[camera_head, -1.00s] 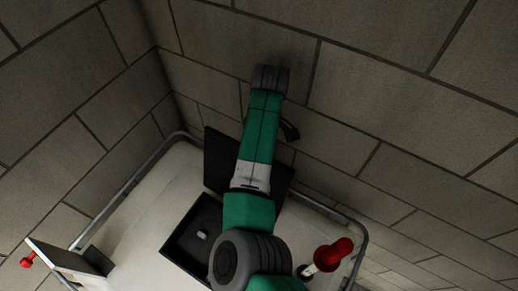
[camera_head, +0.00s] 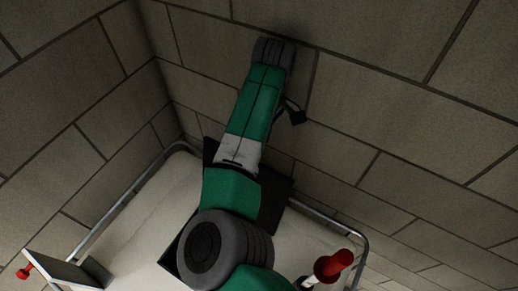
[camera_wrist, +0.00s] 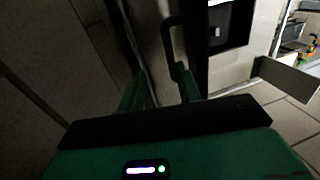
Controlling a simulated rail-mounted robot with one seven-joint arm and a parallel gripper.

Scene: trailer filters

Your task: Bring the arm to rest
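My green and grey arm rises across the middle of the head view, its far end close to the block wall. In that view the fingers of my gripper are hidden; a small black part (camera_head: 292,115) sticks out right of the arm, and I cannot tell what it belongs to. In the wrist view my gripper (camera_wrist: 160,77) has its two green fingers apart, with nothing clearly held between them. A dark handle (camera_wrist: 168,42) shows just beyond the fingertips; I cannot tell if the right finger touches it.
An upright black lid (camera_head: 276,199) stands behind the arm. The black open box (camera_wrist: 235,38) holds a small pale item. A metal rail (camera_head: 130,198) edges the white top (camera_head: 150,225). A red-topped part (camera_head: 333,265) stands right, a white panel (camera_head: 62,268) left. Block wall (camera_head: 400,100) lies close behind.

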